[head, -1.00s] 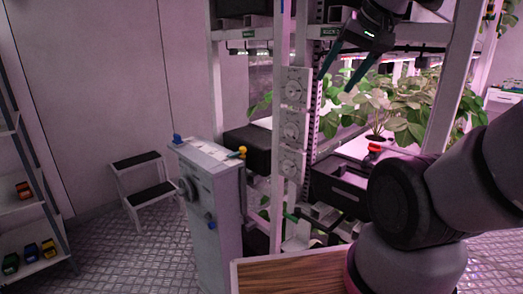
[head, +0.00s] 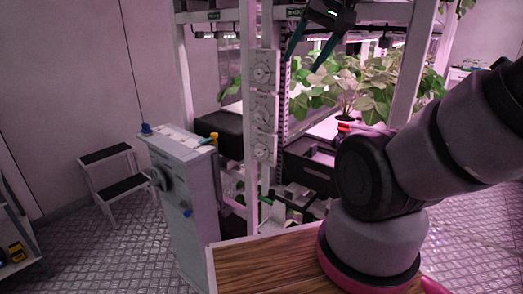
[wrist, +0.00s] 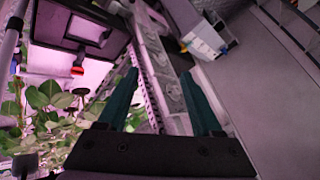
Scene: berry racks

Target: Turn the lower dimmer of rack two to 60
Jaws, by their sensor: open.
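Several white dimmer plates with round dials run down the white rack post. In the head view I see an upper dial (head: 262,75), a middle dial (head: 263,112) and a lowest dial (head: 261,151). I cannot read their settings. My gripper (head: 302,62) is open and empty, up and to the right of the upper dial in the picture, with its dark teal fingers pointing down. In the wrist view my gripper (wrist: 160,75) has its fingers spread on either side of the dimmer strip (wrist: 162,68), apparently short of it. The rack labels are too small to read surely.
A grey cabinet (head: 184,205) with blue knobs and a yellow handle stands left of the post. A step stool (head: 117,178) is by the wall. Leafy plants (head: 365,85) and a black crate (head: 308,165) fill the rack right of the post. Patterned floor at left is open.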

